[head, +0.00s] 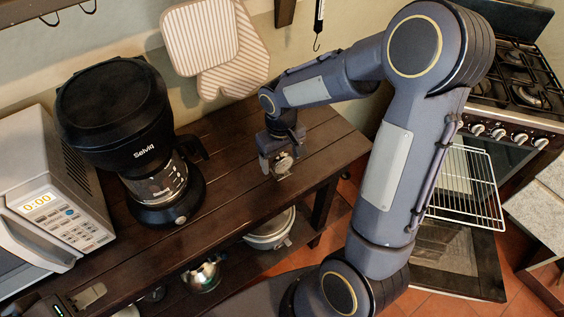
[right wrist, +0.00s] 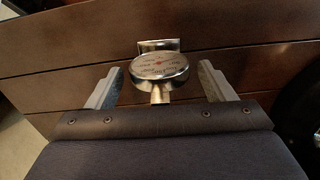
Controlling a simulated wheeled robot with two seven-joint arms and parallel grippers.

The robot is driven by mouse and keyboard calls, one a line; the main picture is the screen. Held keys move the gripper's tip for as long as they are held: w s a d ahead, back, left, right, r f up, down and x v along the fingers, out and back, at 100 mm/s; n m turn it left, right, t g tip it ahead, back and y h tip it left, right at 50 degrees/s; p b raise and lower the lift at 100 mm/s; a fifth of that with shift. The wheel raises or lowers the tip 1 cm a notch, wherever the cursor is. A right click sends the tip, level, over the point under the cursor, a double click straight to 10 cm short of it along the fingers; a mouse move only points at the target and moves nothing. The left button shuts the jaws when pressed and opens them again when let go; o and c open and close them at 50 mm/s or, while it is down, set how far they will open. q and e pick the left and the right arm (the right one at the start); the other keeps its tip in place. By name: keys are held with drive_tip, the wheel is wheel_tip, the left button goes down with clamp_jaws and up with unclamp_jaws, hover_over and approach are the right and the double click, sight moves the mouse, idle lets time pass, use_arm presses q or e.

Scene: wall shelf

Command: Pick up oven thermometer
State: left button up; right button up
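The oven thermometer (right wrist: 160,67) has a round metal dial with a pale face and stands on the dark wooden shelf top (right wrist: 60,85). It also shows in the head view (head: 283,164), small and partly covered by my right gripper. My right gripper (head: 281,161) reaches down over it near the shelf's right part. In the right wrist view its two fingers (right wrist: 161,72) are apart, one on each side of the dial, with visible gaps. Part of my left gripper (head: 88,297) shows at the bottom left of the head view; its fingers are not clear.
A black coffee maker (head: 122,125) stands left of my right gripper, with a microwave (head: 50,200) further left. Striped potholders (head: 215,45) hang on the wall behind. Pots (head: 270,230) sit on the lower shelf. An open oven with a pulled-out rack (head: 470,185) is at right.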

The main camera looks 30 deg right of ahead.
drive_tip(key=c, duration=0.9)
drive_tip(key=shift+r, duration=0.1)
